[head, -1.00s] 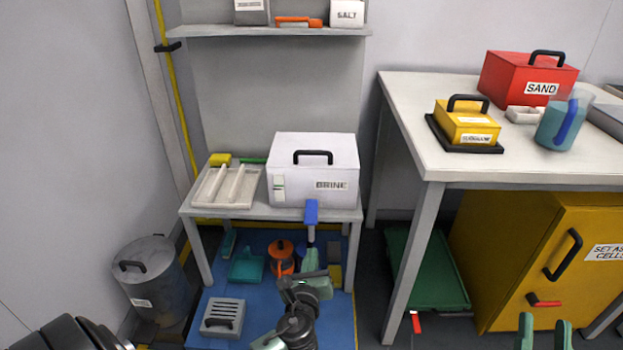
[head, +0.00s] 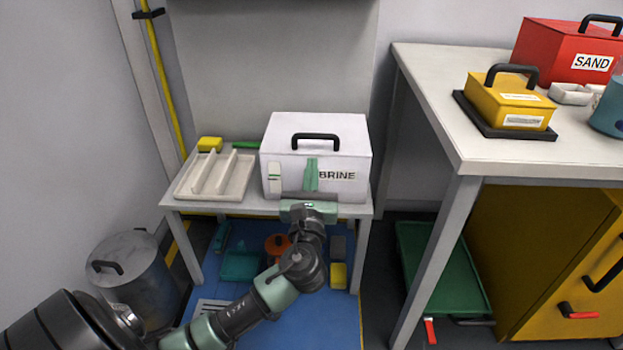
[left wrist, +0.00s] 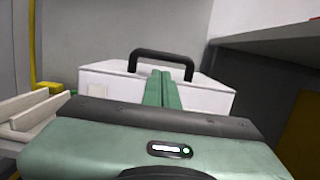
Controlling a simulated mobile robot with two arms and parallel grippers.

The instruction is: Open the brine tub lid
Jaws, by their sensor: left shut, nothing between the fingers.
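The brine tub (head: 345,187) is a white box marked BRINE on the small grey table. Its lid (head: 350,125) is closed and has a black arched handle (head: 315,137) on top. In the left wrist view the handle (left wrist: 160,53) rises behind my fingertips. My left gripper (head: 311,164) is in front of the tub's front face, below the handle, with its green fingers together and empty. The fingers also show in the left wrist view (left wrist: 162,80). They hide part of the tub's front; I cannot tell whether they touch it. My right gripper is out of view.
A cream divided tray (head: 215,177) and a yellow sponge (head: 209,144) lie left of the tub. A metal bin (head: 130,277) stands at lower left. The taller table (head: 450,120) at right holds a yellow box (head: 510,98) and a red SAND box (head: 570,48).

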